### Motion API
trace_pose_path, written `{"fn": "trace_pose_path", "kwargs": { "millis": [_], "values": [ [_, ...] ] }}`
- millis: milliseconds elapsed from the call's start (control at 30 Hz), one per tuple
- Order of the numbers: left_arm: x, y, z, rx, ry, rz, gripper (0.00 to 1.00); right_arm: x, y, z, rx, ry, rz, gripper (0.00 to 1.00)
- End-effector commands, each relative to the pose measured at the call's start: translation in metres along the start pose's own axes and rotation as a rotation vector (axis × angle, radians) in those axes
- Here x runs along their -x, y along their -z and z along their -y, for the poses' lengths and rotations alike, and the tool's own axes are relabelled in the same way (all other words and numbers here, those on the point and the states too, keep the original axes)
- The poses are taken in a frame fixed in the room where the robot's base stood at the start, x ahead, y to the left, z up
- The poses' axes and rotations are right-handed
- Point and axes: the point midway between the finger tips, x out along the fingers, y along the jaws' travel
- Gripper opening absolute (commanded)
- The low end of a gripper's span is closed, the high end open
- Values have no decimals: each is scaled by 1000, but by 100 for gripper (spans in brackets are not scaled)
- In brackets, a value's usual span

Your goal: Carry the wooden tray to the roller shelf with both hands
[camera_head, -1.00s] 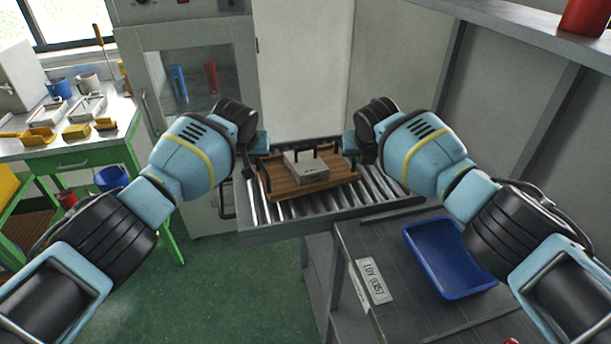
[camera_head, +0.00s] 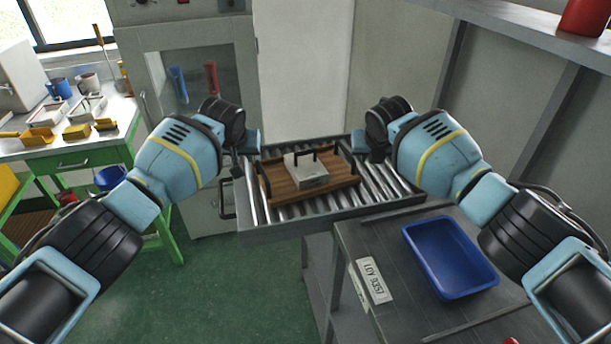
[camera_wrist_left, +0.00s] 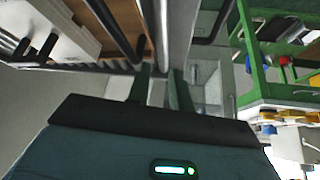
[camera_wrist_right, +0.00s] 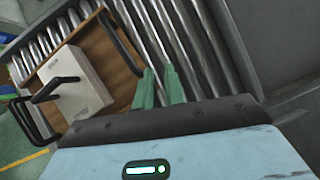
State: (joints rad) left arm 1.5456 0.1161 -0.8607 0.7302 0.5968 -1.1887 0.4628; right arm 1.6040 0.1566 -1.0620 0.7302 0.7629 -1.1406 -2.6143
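The wooden tray (camera_head: 325,191) with black side handles lies flat on the roller shelf (camera_head: 388,184). The right fingertips are hard to make out in the head view.
A dark workbench (camera_head: 400,312) with a blue bin (camera_head: 450,262) stands in front right of the roller shelf. A glass-fronted cabinet (camera_head: 190,60) stands behind. A green table (camera_head: 75,155) with mugs and yellow pieces is at left. Green floor is clear at front left.

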Motion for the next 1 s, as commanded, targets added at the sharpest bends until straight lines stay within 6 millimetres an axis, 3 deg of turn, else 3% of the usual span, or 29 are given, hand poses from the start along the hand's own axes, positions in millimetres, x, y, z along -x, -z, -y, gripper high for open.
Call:
{"fn": "trace_pose_path", "kwargs": {
  "millis": [67,633,1000],
  "values": [
    [0,0,1,0,1,1,22,0,0,1,0,1,-1,22],
    [2,0,1,1,2,1,22,-1,0,1,-1,3,-2,22],
    [36,0,1,0,1,-1,22,-1,0,1,-1,3,-1,22]
  ]
}}
